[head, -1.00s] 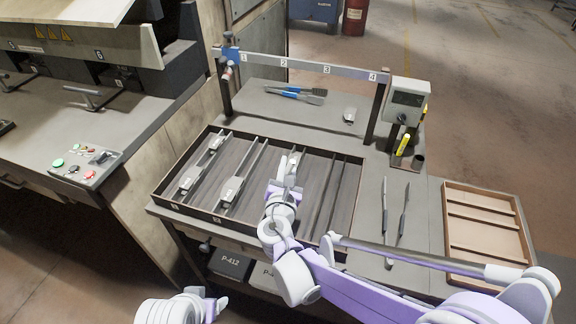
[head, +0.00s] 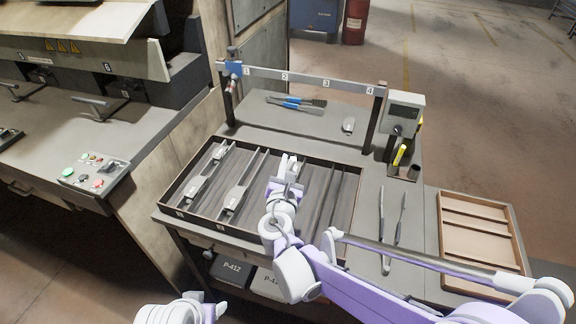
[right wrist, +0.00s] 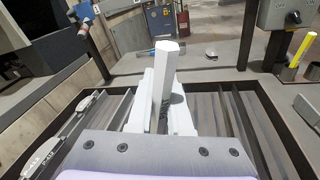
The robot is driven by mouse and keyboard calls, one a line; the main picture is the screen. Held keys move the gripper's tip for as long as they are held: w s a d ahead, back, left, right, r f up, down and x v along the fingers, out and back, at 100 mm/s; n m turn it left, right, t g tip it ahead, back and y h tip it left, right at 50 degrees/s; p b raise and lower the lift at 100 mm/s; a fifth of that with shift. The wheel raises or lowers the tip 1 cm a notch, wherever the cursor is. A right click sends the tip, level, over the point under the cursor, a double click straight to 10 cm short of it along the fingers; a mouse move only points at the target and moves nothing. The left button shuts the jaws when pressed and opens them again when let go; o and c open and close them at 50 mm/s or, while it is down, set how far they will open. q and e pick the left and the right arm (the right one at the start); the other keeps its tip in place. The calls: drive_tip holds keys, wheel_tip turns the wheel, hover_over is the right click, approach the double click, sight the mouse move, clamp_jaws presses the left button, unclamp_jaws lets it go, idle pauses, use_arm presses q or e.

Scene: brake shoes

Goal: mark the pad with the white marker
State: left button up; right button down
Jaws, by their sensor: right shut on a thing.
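My right gripper (head: 288,172) is over the middle of the dark divided tray (head: 172,196). In the right wrist view it is shut on a white six-sided stick, seemingly the white marker (right wrist: 165,72), standing up between the pale fingers. Grey pads lie in the left lanes: one at the back (head: 220,151), one at front left (head: 193,188) and one nearer the middle (head: 233,198). Two pads also show at the left of the wrist view (right wrist: 86,103). Any pad under the gripper is hidden. My left gripper (head: 208,300) is at the bottom edge, its jaws unclear.
A yellow marker (head: 400,155) stands in a holder below a grey box (head: 404,110). Blue-handled tools (head: 297,103) and a small grey item (head: 348,125) lie behind the tray. Long thin tools (head: 392,232) and a wooden tray (head: 482,235) are at right. A numbered rail (head: 305,80) crosses the back.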

drive_tip(key=shift+r+p, duration=1.05)
drive_tip(key=shift+r, duration=0.55)
drive_tip(key=s+d+f+m+h+p, duration=0.1)
drive_tip(key=d+f+p, duration=0.1)
drive_tip(key=d, duration=0.6)
drive_tip(key=s+d+f+m+h+p, duration=0.1)
drive_tip(key=s+d+f+h, duration=0.1)
drive_tip(key=d, duration=0.7)
drive_tip(key=shift+f+g+p, duration=0.35)
drive_tip(key=shift+f+g, duration=0.05)
